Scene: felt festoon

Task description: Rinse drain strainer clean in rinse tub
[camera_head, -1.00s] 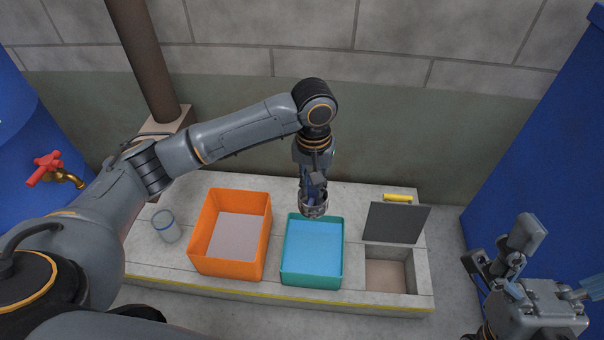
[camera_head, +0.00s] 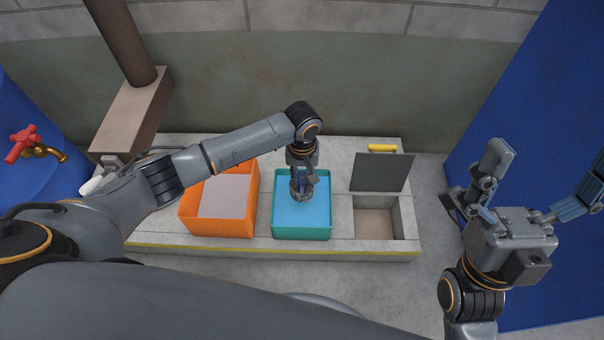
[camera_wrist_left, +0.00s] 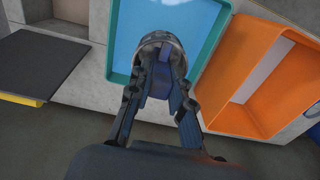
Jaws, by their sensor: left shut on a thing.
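The rinse tub (camera_head: 302,235) is a teal box with bright blue water, in the middle of the concrete slab. My left gripper (camera_head: 302,181) points down inside the tub's outline, toward its back half. It is shut on the drain strainer (camera_head: 302,195), a small dark round metal piece. The strainer's rim (camera_wrist_left: 160,39) shows in the left wrist view in front of the blue water, around my left fingertips (camera_wrist_left: 161,78). I cannot tell how deep the strainer sits in the water. My right gripper (camera_head: 545,172) is open and empty at the far right, fingers spread upward.
An orange bin (camera_head: 220,228) with a grey floor stands just left of the tub. Right of the tub is a square recess (camera_head: 374,222) with a raised dark lid (camera_head: 381,172) and a yellow bar behind. A red-handled tap (camera_head: 35,147) is at far left. A wall closes the back.

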